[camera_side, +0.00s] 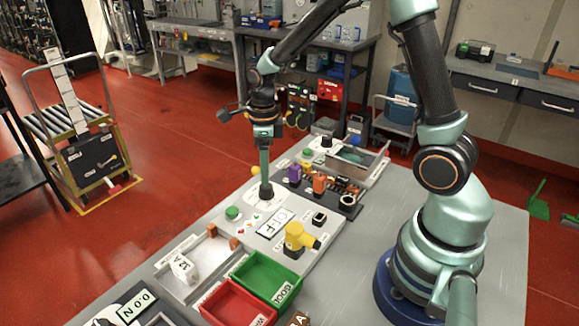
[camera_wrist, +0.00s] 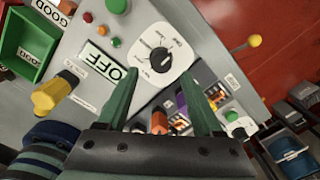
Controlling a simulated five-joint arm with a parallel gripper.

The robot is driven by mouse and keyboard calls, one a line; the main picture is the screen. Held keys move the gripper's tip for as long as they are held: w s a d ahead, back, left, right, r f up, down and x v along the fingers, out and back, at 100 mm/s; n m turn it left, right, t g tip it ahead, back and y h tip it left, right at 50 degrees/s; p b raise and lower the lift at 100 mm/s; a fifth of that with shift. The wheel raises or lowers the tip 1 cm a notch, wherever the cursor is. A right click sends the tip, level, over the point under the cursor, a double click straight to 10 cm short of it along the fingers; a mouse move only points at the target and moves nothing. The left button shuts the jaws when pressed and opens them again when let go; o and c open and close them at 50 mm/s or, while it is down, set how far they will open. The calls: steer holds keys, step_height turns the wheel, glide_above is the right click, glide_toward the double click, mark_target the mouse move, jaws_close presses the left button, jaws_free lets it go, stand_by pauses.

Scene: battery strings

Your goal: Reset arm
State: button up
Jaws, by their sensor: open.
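My gripper (camera_side: 265,177) points down just above a white dial plate on the workbench in the side view. In the wrist view its two green fingers (camera_wrist: 160,72) are spread apart with nothing held between them. The black knob (camera_wrist: 160,60) on the white plate (camera_wrist: 178,42) lies just ahead of the fingertips. In the side view the knob (camera_side: 266,190) sits right under the fingers; I cannot tell whether they touch it. A sign reading OFF (camera_wrist: 108,64) lies beside the plate; it also shows in the side view (camera_side: 276,223).
A green bin (camera_side: 266,274) and a red bin (camera_side: 236,304) stand at the front. A yellow part (camera_side: 297,236), a green button (camera_side: 233,213) and a purple block (camera_side: 295,173) stand near the dial. The grey bench is clear at right.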

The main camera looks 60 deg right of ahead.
steer(key=s+a+r+n+t, duration=0.1)
steer(key=s+r+n, duration=0.4)
steer(key=n, duration=0.9)
steer(key=s+a+r+n+t, duration=0.2)
steer(key=s+r+n+t, duration=0.2)
steer(key=r+n, duration=0.7)
steer(key=s+n, duration=0.2)
steer(key=n, duration=0.1)
steer(key=shift+a, duration=0.25)
steer(key=shift+s, duration=0.1)
